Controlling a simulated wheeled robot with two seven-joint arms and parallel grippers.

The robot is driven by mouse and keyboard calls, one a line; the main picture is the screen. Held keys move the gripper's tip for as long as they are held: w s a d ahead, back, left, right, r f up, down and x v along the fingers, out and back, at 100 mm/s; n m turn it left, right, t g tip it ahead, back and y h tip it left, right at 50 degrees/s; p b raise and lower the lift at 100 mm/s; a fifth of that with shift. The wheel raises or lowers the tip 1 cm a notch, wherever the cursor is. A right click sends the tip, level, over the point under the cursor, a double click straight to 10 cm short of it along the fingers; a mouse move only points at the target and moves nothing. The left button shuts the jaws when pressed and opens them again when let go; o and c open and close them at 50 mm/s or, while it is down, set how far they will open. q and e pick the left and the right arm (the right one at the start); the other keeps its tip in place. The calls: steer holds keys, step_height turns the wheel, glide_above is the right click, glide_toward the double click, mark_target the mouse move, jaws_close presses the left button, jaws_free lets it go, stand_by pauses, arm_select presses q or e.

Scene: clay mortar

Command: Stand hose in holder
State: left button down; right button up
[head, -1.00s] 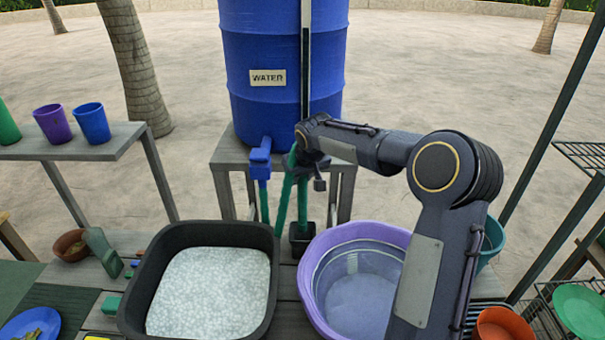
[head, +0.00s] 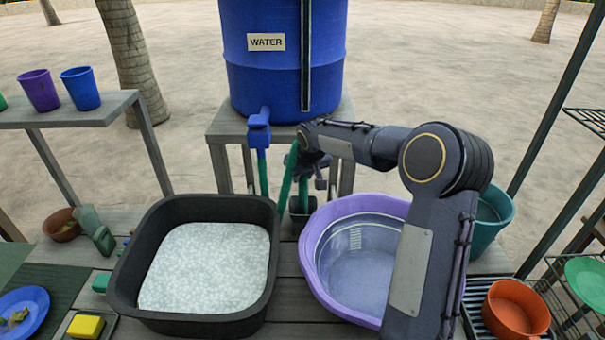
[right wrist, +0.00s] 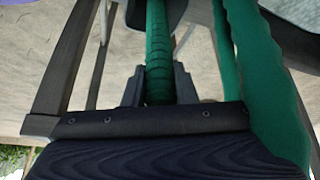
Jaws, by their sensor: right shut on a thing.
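The green hose (head: 262,178) hangs from the blue tap and rises again on a slant to my right gripper. My right gripper (head: 313,166) is shut on the hose, which shows between its two fingers in the right wrist view (right wrist: 159,60). Below the gripper the hose end points nearly straight down at the small dark holder (head: 300,209), at the table's back edge. The hose appears to enter the holder's top; how deep it sits is hidden. My left gripper is not in view.
A blue water barrel (head: 282,70) stands on a wooden stand behind. A black tub (head: 128,290) of pale, foamy-looking contents is left of the holder; a purple basin (head: 318,285) is right, under my arm. A yellow sponge (head: 86,326) lies front left.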

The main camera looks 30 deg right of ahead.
steer(key=o, duration=1)
steer(key=shift+c, duration=0.2)
steer(key=shift+o, duration=0.2)
steer(key=o, duration=0.8)
steer(key=shift+c, duration=0.2)
steer(key=p+v, duration=0.5)
steer(key=v, duration=0.6)
steer(key=shift+w+r, duration=0.2)
steer(key=shift+w, duration=0.2)
